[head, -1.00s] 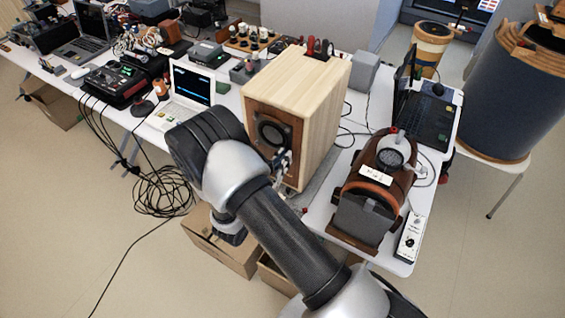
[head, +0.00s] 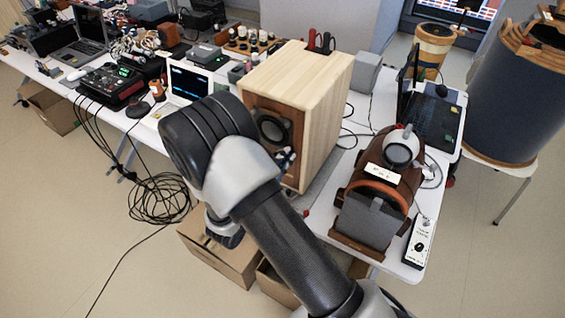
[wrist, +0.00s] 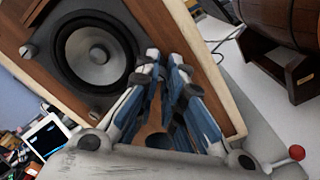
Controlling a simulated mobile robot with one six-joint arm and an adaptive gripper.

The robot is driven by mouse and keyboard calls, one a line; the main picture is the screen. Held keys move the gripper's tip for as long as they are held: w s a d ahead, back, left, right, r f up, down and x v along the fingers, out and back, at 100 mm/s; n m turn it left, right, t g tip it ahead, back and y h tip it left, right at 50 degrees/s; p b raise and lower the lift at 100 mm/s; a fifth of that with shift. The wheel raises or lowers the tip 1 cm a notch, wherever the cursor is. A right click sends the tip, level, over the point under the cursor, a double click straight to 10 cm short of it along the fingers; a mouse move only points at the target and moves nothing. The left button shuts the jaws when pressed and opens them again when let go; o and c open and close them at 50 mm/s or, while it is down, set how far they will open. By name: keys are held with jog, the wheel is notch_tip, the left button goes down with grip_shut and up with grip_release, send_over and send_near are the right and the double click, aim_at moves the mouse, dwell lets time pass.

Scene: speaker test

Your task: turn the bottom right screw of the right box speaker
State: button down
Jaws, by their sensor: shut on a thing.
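The right box speaker (head: 316,95) is a pale wooden cabinet with a brown front panel and a round grey driver (head: 271,127). In the wrist view the driver (wrist: 94,55) sits in a dark square mount. Large grey screw heads show at two mount corners, one at the left (wrist: 28,50) and one lower down (wrist: 96,114). My gripper (wrist: 166,68) has its blue-grey fingers at the mount's bottom right corner and is shut on the screw there, which the fingers hide. In the head view only a bit of my gripper (head: 286,158) shows past my arm.
A brown barrel-shaped device (head: 380,195) on a stand is right of the speaker, beside a white switch box (head: 419,243). A laptop (head: 189,82) stands left. Cardboard boxes (head: 222,258) lie below, and coiled black cables (head: 158,198) lie on the floor.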

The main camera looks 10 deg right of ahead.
jog(key=shift+f+m+b, duration=0.15)
jog(key=shift+m+b, duration=0.6)
jog(key=shift+m, duration=0.25)
jog(key=c, duration=1.7)
grip_release()
jog(key=shift+o, duration=0.2)
jog(key=v, duration=1.2)
jog(key=shift+r, duration=0.2)
